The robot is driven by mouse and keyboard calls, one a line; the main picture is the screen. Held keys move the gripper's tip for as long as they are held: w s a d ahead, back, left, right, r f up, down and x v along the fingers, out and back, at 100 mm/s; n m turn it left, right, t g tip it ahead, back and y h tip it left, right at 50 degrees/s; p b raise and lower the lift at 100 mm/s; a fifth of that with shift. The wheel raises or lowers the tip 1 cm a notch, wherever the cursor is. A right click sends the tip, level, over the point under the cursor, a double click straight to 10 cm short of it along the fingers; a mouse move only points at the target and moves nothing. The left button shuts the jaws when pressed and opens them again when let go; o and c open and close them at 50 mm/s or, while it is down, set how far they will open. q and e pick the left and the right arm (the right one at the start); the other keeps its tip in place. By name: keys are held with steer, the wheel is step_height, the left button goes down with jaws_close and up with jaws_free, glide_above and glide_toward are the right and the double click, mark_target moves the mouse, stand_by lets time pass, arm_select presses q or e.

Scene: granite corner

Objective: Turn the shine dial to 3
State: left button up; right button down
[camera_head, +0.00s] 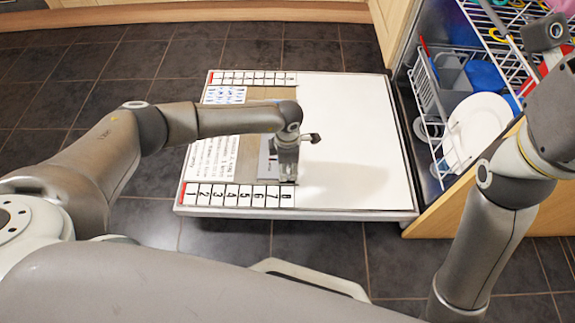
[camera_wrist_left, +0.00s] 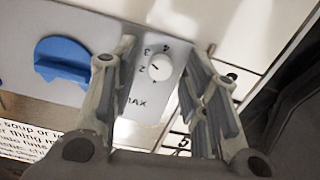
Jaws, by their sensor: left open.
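The shine dial (camera_wrist_left: 159,67) is a small round white knob on a pale grey panel (camera_wrist_left: 140,108) in the left wrist view. My left gripper (camera_wrist_left: 168,50) is open, with one finger on each side of the dial; contact is not clear. In the head view my left gripper (camera_head: 287,178) hangs over the panel on the lowered dishwasher door (camera_head: 355,140) and hides the dial.
A blue knob-like part (camera_wrist_left: 62,66) is left of the dial. The door has numbered strips and printed text. The dishwasher racks at right hold a white plate (camera_head: 480,125) and blue dishes. My right arm stands at the right, its gripper (camera_head: 520,50) near the racks. Dark tiled floor surrounds the door.

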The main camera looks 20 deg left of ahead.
arm_select(q)
step_height(320, 180, up, 12)
stand_by(0.5)
steer(key=shift+s+f, duration=0.1)
stand_by(0.4)
